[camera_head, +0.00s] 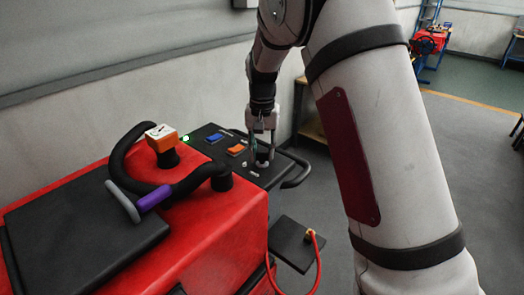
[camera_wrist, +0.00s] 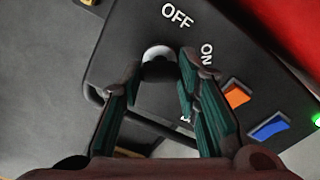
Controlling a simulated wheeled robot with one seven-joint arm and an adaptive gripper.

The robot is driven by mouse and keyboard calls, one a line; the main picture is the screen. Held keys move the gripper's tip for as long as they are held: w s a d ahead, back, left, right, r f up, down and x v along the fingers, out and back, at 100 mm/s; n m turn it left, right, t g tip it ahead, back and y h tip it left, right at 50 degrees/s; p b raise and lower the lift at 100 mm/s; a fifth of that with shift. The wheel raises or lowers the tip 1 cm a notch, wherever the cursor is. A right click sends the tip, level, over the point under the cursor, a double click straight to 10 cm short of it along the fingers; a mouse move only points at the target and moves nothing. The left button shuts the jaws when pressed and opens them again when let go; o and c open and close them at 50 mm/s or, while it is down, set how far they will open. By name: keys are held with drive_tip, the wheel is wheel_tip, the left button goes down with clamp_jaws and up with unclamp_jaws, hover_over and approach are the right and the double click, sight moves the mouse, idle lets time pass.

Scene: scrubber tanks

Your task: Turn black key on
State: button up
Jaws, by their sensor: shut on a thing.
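The black key (camera_wrist: 158,69) sits in a silver ring on the dark control panel (camera_wrist: 140,25), beside the white OFF and ON labels in the wrist view. My gripper (camera_wrist: 157,82) has its green-padded fingers on either side of the key and is shut on it. Part of the key is hard to make out against the dark panel. In the head view my gripper (camera_head: 261,140) points down at the right end of the panel (camera_head: 268,178), where its fingers mostly hide the key.
An orange switch (camera_head: 236,150), a blue switch (camera_head: 214,137) and a lit green lamp (camera_head: 185,139) lie left of my gripper. The red machine body (camera_head: 225,215) carries a black curved handle with a purple grip (camera_head: 155,198). A black bar handle (camera_head: 298,172) edges the panel.

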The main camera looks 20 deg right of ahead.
sight(262, 152)
drive_tip(key=shift+m, duration=0.3)
drive_tip(key=o, duration=1.2)
drive_tip(key=shift+c, duration=0.2)
drive_tip(key=shift+r, duration=0.1)
wheel_tip(262, 152, up, 12)
